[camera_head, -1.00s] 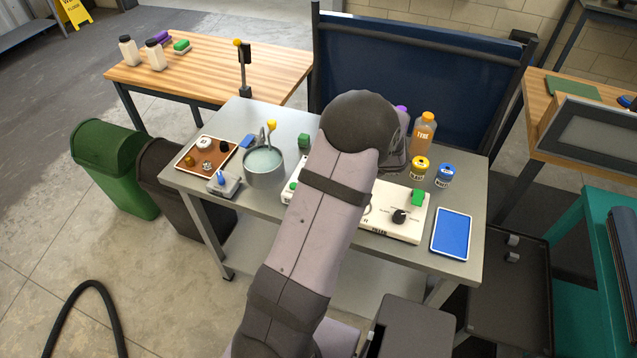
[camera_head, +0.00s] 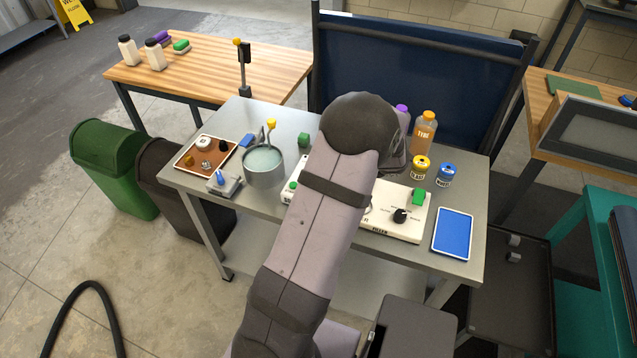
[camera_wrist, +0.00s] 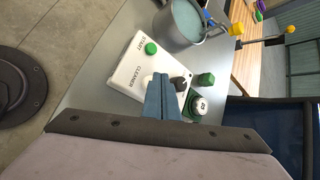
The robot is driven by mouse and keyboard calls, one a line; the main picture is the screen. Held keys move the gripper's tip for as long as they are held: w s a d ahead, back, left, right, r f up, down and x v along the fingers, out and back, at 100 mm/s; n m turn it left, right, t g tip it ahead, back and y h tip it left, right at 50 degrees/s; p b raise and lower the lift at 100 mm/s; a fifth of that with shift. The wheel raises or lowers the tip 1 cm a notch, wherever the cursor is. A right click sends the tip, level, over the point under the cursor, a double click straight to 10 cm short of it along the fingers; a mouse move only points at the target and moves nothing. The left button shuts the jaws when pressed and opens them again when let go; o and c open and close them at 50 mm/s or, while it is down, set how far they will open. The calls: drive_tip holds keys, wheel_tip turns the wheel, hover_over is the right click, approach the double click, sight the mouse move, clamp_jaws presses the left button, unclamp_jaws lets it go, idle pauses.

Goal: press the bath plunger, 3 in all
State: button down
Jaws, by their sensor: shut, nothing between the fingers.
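The bath is a round metal pot (camera_head: 264,171) of pale liquid on the steel bench, also at the top of the wrist view (camera_wrist: 188,40). A yellow-knobbed part, which looks like the plunger (camera_head: 271,125), stands upright at the pot's far rim; its yellow knob (camera_wrist: 237,29) also shows in the wrist view. My gripper (camera_wrist: 160,78) is shut and empty, with its blue-grey fingers over the white CLEANER box (camera_wrist: 122,78), apart from the pot and plunger. In the head view my arm hides the gripper.
The CLEANER box carries a green START button (camera_wrist: 151,48) and a dark knob (camera_wrist: 180,84). A green block (camera_wrist: 206,79) and a white-capped green container (camera_wrist: 198,106) are close by. A brown tray (camera_head: 187,165) lies left of the pot. Bottles stand at the bench's right.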

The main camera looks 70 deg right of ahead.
drive_tip(key=shift+f+b, duration=0.7)
drive_tip(key=shift+f, duration=0.05)
idle(0.8)
drive_tip(key=shift+r, duration=0.1)
idle(0.3)
drive_tip(key=shift+r+p, duration=0.85)
drive_tip(key=shift+r, duration=0.25)
drive_tip(key=shift+r+p, duration=1.8)
drive_tip(key=shift+r, duration=0.7)
idle(0.6)
wheel_tip(320, 180, up, 4)
drive_tip(key=p, duration=0.4)
drive_tip(key=shift+f, duration=0.1)
